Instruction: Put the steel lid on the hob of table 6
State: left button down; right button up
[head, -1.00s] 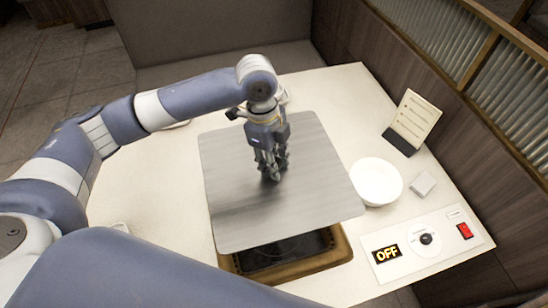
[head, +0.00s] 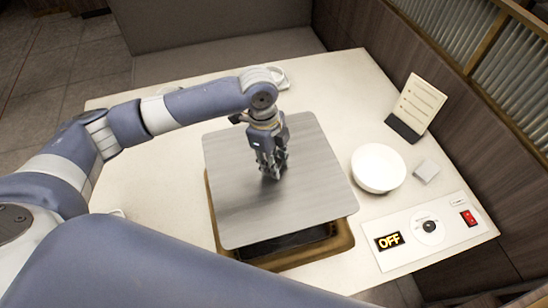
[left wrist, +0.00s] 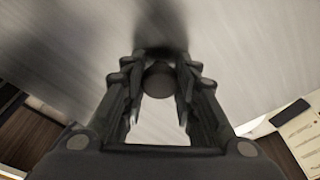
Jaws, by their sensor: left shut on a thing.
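The steel lid (head: 310,188) is a flat, square, brushed plate in the head view. My left gripper (head: 271,172) is over its middle, shut on the lid's dark round knob (left wrist: 159,80), which shows between the fingers in the left wrist view. The lid hangs above the hob (head: 290,246), a black top in a brown surround, and covers most of it. The hob's near edge and part of its left edge show. Whether the lid touches the hob anywhere is hard to tell. My right gripper is not in view.
Right of the lid are a white bowl (head: 378,168), a small white block (head: 426,171) and a menu stand (head: 415,108). A control panel (head: 430,232) with an OFF display, a dial and a red switch lies at the front right. The table's (head: 140,165) left side is mostly clear.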

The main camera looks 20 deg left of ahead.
pick_arm(q)
jog(key=shift+f+b, duration=0.95)
jog(key=shift+f, duration=1.4)
notch_tip(320, 180, down, 15)
jog(key=b, duration=0.7)
jog(key=shift+r, duration=0.2)
jog(key=shift+f, duration=0.4)
jog(key=shift+c, duration=1.9)
grip_release()
jog(key=shift+r, duration=0.1)
